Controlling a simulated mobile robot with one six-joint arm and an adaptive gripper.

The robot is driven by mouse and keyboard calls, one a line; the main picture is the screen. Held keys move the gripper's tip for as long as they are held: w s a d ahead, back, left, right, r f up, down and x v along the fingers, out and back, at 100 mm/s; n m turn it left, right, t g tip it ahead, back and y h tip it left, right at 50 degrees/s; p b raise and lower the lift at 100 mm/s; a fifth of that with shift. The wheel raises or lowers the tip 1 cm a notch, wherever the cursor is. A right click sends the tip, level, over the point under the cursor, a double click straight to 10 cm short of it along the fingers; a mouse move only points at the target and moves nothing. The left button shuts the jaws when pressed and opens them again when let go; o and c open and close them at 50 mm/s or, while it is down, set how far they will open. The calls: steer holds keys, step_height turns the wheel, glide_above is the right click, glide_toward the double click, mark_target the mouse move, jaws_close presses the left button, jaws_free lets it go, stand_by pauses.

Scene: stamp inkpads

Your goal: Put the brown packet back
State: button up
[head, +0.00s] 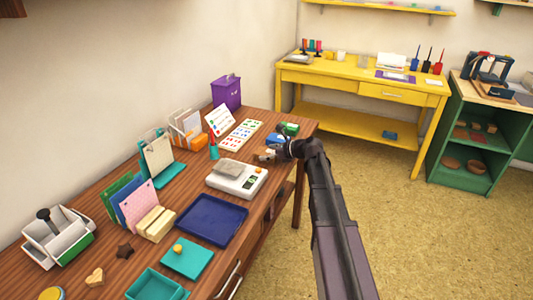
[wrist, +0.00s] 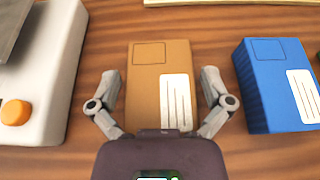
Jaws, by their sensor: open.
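In the wrist view the brown packet (wrist: 146,75) lies flat on the wooden table, with a white lined label on its lower right. My gripper (wrist: 162,88) is open, with one finger on each side of the packet. I cannot tell whether the fingers touch it. In the head view my gripper (head: 268,155) is at the table's right side, beyond the white scale, and mostly hides the packet.
A blue packet (wrist: 278,85) lies close to the right of the brown one. A white scale (wrist: 40,70) with an orange knob stands to the left. A dark blue tray (head: 211,240) lies nearer on the table (head: 85,212).

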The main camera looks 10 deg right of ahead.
steer(key=shift+r, duration=0.1)
steer(key=shift+r, duration=0.1)
steer(key=p+v, duration=0.5)
steer(key=v, duration=0.7)
